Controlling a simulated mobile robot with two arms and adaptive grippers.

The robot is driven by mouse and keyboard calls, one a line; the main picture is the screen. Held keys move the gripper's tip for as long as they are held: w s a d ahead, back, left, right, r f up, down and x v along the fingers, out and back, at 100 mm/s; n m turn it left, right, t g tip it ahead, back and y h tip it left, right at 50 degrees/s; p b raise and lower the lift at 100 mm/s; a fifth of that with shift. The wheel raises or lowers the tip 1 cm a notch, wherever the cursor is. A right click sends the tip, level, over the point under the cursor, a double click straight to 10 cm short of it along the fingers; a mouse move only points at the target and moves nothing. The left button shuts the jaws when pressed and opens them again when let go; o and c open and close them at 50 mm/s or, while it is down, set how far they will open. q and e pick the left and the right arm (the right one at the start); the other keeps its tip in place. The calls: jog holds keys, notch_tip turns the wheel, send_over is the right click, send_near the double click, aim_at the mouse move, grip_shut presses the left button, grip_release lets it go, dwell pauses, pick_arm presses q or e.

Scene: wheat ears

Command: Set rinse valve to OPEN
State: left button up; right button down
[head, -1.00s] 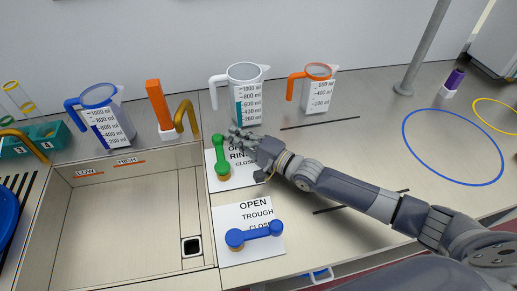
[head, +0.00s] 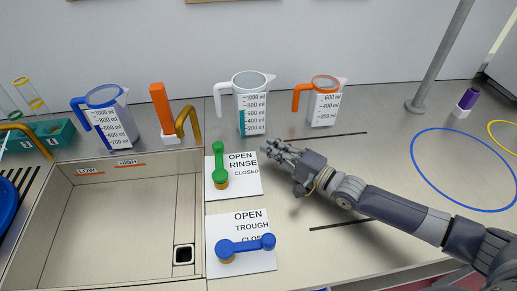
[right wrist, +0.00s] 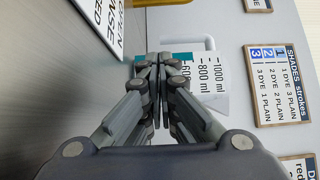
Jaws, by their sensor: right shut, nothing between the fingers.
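The green rinse valve handle (head: 220,165) stands on a white card (head: 245,186) marked OPEN, RINSE and CLOSED. Its free end points away from me, toward the card's back edge, level with the word OPEN. The pivot end is at the front. My right gripper (head: 268,149) is shut and empty, to the right of the card's back corner, apart from the handle. In the right wrist view its fingers (right wrist: 155,62) are together in front of the white jug, and part of the rinse card (right wrist: 98,20) shows at the upper left. My left gripper is not in view.
The blue trough valve handle (head: 246,247) lies pointing right on its own card. A white jug (head: 246,84) and an orange-rimmed jug (head: 324,104) stand behind my gripper. The sink (head: 110,225) is at left. The counter right of my arm is mostly clear.

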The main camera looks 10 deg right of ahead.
jog(key=d, duration=0.3)
jog(key=shift+s+f+b, duration=0.15)
jog(key=shift+s+b, duration=0.15)
jog(key=shift+s, duration=0.1)
jog(key=shift+s+d, duration=0.1)
jog(key=shift+d, duration=0.25)
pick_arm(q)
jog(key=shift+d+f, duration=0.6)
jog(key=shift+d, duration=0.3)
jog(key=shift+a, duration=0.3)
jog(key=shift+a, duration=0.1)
pick_arm(e)
jog(key=shift+s, duration=0.1)
